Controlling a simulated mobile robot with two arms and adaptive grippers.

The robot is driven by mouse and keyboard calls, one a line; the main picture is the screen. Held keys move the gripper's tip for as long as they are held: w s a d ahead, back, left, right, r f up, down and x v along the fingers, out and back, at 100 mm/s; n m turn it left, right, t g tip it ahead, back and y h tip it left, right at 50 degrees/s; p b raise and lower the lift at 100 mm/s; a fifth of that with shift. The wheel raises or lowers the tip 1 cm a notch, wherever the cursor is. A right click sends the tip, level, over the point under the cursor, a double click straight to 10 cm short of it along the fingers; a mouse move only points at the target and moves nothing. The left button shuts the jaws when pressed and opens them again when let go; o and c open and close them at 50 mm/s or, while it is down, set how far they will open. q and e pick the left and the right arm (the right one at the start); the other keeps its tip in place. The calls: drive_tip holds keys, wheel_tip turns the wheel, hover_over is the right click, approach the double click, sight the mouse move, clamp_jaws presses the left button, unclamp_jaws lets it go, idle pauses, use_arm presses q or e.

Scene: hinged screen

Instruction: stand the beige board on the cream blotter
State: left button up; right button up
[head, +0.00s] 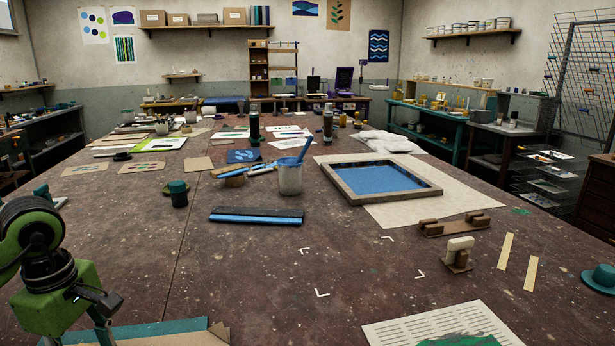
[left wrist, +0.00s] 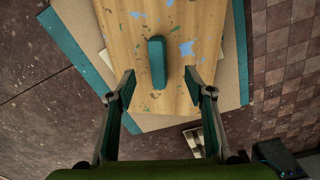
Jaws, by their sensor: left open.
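A beige wood-grained board (left wrist: 185,25) with blue and green paint flecks and a teal grip bar (left wrist: 157,62) lies flat below my left wrist. It lies over a tan sheet (left wrist: 228,60) and a teal sheet (left wrist: 75,52). My left gripper (left wrist: 160,78) is open, its fingers on either side of the teal bar and apart from it. In the head view my left arm is at the lower left, with the hand mostly cut off at the bottom. A large cream sheet (head: 390,212), probably the blotter, lies under the framed blue screen (head: 380,178). My right gripper is out of view.
A brown holder (head: 453,226) and a small clamp (head: 458,255) stand right of centre. White corner marks (head: 321,293) frame a clear patch of table. A printed sheet (head: 440,328) lies at the front.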

use_arm(q)
wheel_tip(320, 180, up, 4)
drive_tip(key=p, duration=0.2)
drive_tip(key=shift+p, duration=0.35)
drive_tip(key=shift+r+p, duration=1.1)
drive_tip(key=shift+r, duration=0.4)
